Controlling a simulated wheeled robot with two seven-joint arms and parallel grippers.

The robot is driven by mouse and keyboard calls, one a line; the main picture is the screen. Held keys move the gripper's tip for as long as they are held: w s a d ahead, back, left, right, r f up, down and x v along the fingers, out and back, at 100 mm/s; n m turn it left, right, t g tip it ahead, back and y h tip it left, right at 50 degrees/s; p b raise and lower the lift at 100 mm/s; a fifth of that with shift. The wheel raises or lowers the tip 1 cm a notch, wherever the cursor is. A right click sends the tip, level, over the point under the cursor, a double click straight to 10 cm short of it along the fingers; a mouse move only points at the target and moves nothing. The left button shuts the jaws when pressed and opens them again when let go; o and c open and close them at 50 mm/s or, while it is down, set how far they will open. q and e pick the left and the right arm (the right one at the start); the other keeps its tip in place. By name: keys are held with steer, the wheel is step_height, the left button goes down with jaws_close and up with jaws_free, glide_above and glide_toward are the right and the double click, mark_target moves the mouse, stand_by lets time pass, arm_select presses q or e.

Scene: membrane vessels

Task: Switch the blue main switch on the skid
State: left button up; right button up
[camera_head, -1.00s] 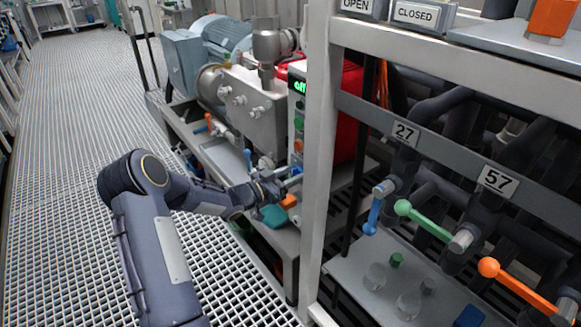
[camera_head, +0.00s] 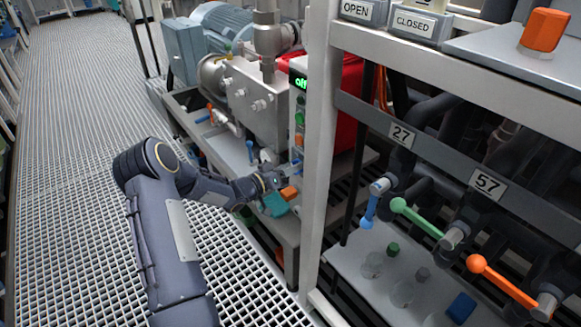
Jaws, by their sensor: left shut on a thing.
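The skid's narrow pale control panel (camera_head: 297,131) stands left of the rack post, with a lit green display (camera_head: 300,83) that seems to read "off". Below it are green buttons and an orange one. The blue main switch (camera_head: 297,167) is low on the panel, small and partly hidden by my gripper. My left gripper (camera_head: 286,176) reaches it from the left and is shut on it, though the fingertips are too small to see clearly. My right gripper is not in view.
An orange block (camera_head: 289,193) and a teal item (camera_head: 275,205) lie just below my gripper. The rack's upright post (camera_head: 318,150) stands close on the right, with blue, green and orange valve handles beyond. Grating floor (camera_head: 75,150) is clear at left.

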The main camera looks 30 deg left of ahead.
arm_select(q)
steer(key=o, duration=1)
steer(key=shift+c, duration=0.2)
steer(key=v, duration=0.8)
steer(key=shift+p, duration=0.45)
steer(key=shift+w, duration=0.1)
